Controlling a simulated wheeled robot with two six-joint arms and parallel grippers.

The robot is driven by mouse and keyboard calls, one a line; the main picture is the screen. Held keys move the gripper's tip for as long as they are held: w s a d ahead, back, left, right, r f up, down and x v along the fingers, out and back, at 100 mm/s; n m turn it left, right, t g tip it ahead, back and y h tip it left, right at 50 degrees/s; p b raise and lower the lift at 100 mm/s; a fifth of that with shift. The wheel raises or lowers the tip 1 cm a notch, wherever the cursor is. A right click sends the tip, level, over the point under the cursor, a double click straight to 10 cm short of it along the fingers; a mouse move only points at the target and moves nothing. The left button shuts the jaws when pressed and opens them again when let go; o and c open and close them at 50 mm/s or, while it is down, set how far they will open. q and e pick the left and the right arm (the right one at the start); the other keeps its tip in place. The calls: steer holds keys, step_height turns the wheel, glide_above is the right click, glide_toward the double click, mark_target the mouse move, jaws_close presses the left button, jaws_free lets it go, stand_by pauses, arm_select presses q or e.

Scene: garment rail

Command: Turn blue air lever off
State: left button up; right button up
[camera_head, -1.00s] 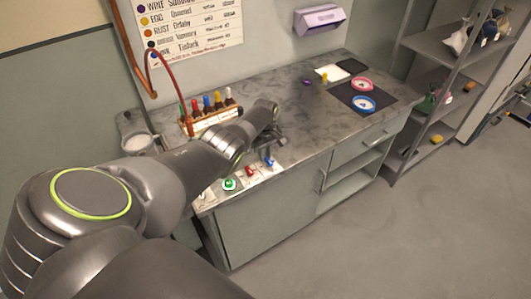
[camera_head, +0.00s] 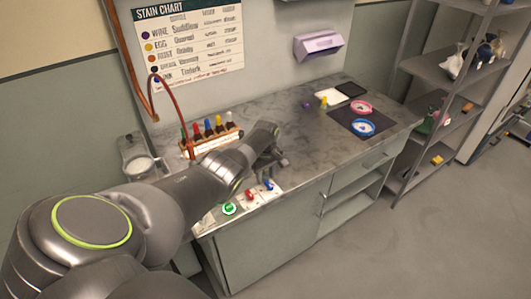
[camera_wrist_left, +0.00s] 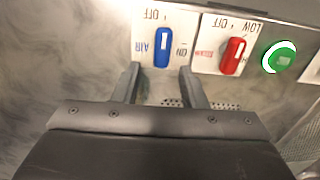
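The blue air lever (camera_wrist_left: 162,47) sits on a white plate marked AIR, OFF and ON in the left wrist view. Its long side runs up and down the picture, with OFF beside its upper end and ON to its right. It also shows on the counter's front panel in the head view (camera_head: 268,184). My left gripper (camera_wrist_left: 160,84) is open and empty, its two fingers apart just below the lever plate in the wrist view. In the head view my left gripper (camera_head: 270,166) is over the counter, close behind the lever. My right gripper is not in view.
A red lever (camera_wrist_left: 233,56) and a green round button (camera_wrist_left: 279,57) sit right of the blue lever in the wrist view. A rack of coloured bottles (camera_head: 212,141) stands behind my left arm. Blue and pink rings (camera_head: 362,127) lie on a dark mat at the right.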

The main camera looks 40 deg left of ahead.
arm_select(q)
step_height(320, 180, up, 16)
stand_by(0.5)
steer(key=shift+r, duration=0.1)
